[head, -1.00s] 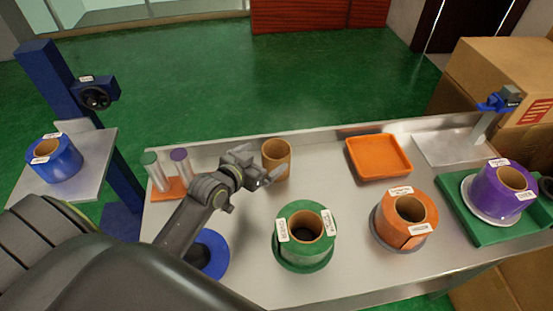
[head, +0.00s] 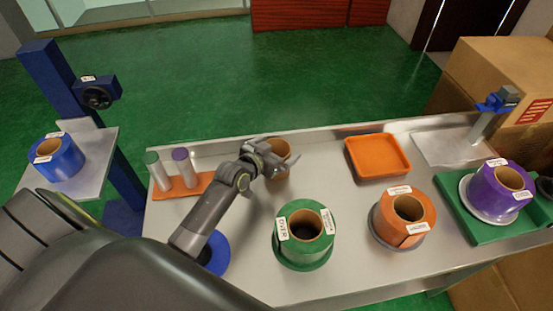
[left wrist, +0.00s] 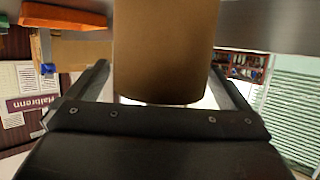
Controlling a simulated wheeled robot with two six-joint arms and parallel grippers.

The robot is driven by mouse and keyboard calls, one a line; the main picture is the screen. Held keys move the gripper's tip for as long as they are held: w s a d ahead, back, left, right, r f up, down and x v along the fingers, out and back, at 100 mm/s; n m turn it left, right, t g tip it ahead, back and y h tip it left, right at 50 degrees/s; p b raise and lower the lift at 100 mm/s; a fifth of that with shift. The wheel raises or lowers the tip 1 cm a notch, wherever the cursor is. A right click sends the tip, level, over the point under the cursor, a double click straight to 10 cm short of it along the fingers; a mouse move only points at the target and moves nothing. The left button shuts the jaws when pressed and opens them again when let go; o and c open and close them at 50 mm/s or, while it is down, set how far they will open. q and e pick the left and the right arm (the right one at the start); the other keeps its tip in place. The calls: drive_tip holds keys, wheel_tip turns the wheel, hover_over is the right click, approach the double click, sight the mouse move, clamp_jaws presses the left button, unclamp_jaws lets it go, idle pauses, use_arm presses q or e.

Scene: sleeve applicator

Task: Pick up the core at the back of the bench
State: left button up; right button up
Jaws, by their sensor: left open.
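The core, a brown cardboard tube (head: 281,172), stands upright at the back of the bench (head: 330,175). My left gripper (head: 276,160) is at the core, and its fingers hide part of the tube in the head view. In the left wrist view the core (left wrist: 163,50) fills the middle of the picture, with one open finger on each side of it. A gap shows between each finger and the tube. My right gripper is not in view.
Green (head: 304,262), orange (head: 425,208) and purple (head: 484,193) rolls stand along the front and right. An orange tray (head: 405,160) lies right of the core. An orange rack (head: 190,188) with capped tubes is to the left. A blue roll (head: 65,160) sits on a side stand.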

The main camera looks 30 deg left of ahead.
use_arm(q)
drive_tip(key=c, duration=1.1)
